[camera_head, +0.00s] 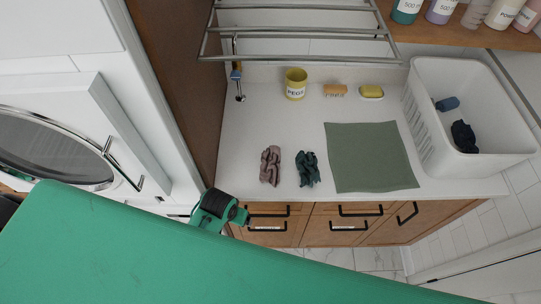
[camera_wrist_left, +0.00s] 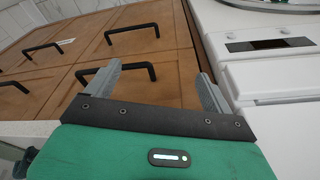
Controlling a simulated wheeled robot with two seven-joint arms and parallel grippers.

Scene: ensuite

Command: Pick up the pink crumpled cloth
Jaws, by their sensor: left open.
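The pink crumpled cloth (camera_head: 270,166) lies on the white countertop (camera_head: 245,130), toward its front left. A dark green crumpled cloth (camera_head: 309,169) lies just to its right, apart from it. My left gripper (camera_wrist_left: 158,85) is open and empty in the left wrist view, facing the wooden drawer fronts below counter level. The pink cloth does not show in that view. In the head view a green and black part of my arm shows below the counter's front left corner, but no fingertips can be made out. My right gripper is not in view.
A flat green cloth (camera_head: 370,157) lies right of the crumpled ones. A yellow pegs cup (camera_head: 295,84), a brush (camera_head: 335,91) and yellow soap (camera_head: 371,92) stand behind. A white basket (camera_head: 430,125) is at right. A metal rack (camera_head: 300,32) overhangs the back. Drawer handles (camera_wrist_left: 132,29) protrude.

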